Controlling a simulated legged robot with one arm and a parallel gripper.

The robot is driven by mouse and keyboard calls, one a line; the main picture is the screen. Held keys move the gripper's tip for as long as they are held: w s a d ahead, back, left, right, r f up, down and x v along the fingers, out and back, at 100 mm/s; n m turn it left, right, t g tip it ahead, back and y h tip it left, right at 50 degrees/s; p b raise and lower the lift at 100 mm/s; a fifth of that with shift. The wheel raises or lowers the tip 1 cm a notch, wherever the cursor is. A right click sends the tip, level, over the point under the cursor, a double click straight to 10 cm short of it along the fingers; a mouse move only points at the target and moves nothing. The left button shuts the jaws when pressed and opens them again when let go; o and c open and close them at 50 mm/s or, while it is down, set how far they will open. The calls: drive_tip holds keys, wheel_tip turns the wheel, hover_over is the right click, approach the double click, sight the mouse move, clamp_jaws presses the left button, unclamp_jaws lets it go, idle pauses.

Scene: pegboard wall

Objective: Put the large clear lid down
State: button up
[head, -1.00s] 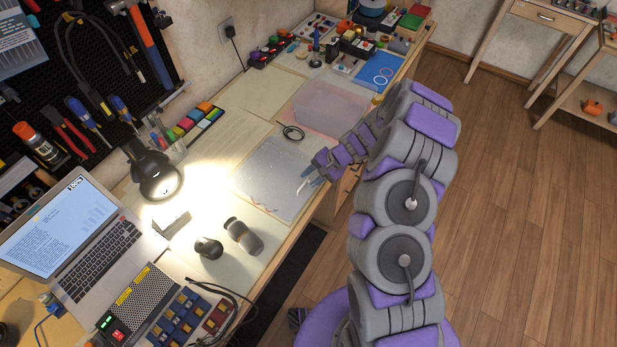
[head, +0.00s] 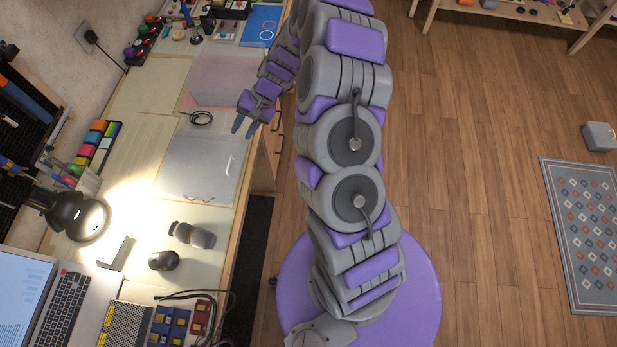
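The large clear lid (head: 198,168) lies flat on the desk, with a small white handle (head: 229,163) near its right side. Faint reddish curves show at its near edge. My gripper (head: 245,128) is beyond the lid's far right corner, at the desk's front edge. Its two dark fingers are apart with nothing between them. It appears clear of the lid and handle. A clear box (head: 222,88) with a pinkish tint stands farther back on the desk, partly behind my arm.
A lit desk lamp (head: 80,215), a dark grey rounded object (head: 192,235) and a laptop (head: 62,310) are nearer. The wooden floor (head: 480,190) to the right is open.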

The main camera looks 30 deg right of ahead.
drive_tip(key=s+a+r+n+g+h, duration=0.1)
drive_tip(key=s+a+r+n, duration=0.2)
drive_tip(key=s+r, duration=0.5)
drive_tip(key=s+a+r+n+g+h, duration=0.1)
drive_tip(key=s+a+r+n, duration=0.15)
drive_tip(key=s+r, duration=0.5)
drive_tip(key=s+d+r+h, duration=0.2)
drive_tip(key=s, duration=0.5)
drive_tip(key=s+d+r+h, duration=0.1)
drive_tip(key=s+d+r, duration=0.1)
drive_tip(key=s, duration=0.5)
drive_tip(key=s+d+r+h, duration=0.2)
drive_tip(key=s+d+r, duration=0.1)
drive_tip(key=s, duration=0.4)
drive_tip(key=shift+r+n+h, duration=0.3)
drive_tip(key=shift+r+n, duration=0.05)
drive_tip(key=shift+r, duration=0.15)
drive_tip(key=shift+w, duration=0.1)
